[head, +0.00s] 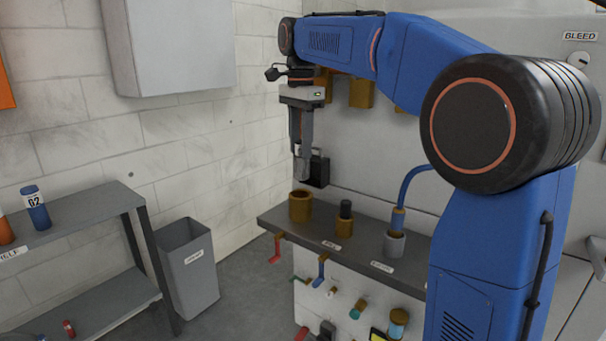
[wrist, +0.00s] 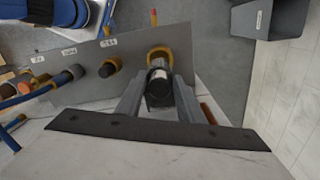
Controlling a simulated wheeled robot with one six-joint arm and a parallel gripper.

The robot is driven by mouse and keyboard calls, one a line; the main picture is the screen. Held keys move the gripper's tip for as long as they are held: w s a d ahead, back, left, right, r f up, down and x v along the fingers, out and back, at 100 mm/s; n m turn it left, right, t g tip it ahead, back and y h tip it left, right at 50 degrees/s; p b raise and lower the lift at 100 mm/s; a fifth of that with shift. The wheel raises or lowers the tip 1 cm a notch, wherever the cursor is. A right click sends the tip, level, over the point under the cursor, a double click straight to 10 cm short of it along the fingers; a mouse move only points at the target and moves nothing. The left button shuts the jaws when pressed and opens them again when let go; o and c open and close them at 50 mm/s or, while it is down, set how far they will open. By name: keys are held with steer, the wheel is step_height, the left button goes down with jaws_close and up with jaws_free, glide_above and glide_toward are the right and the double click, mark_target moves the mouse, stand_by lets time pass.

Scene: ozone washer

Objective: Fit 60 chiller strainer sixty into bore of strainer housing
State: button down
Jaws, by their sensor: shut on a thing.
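My gripper (wrist: 158,98) points down from the arm and is shut on a dark cylinder with a pale label, the strainer (wrist: 157,75). The label is too small to read. In the head view my gripper (head: 302,172) hangs just above a brass open-topped cup (head: 300,206), which looks like the strainer housing, at the left end of the grey shelf. A small gap shows between the fingertips and the cup's rim. In the wrist view the strainer's far end overlaps the brass ring (wrist: 160,50); I cannot tell whether it has entered. The fingers mostly hide the strainer in the head view.
On the shelf (head: 275,217) stand a brass fitting with a black plug (head: 345,217) and a grey cup with a blue hose (head: 395,243). A black box (head: 318,170) is close behind my gripper. A grey bin (head: 188,265) and a rack (head: 90,212) stand left.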

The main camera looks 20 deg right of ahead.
mark_target(300, 175)
steer(key=shift+f, duration=3.9)
steer(key=shift+f, duration=0.6)
steer(key=c, duration=1.2)
jaws_free()
steer(key=shift+r, duration=0.15)
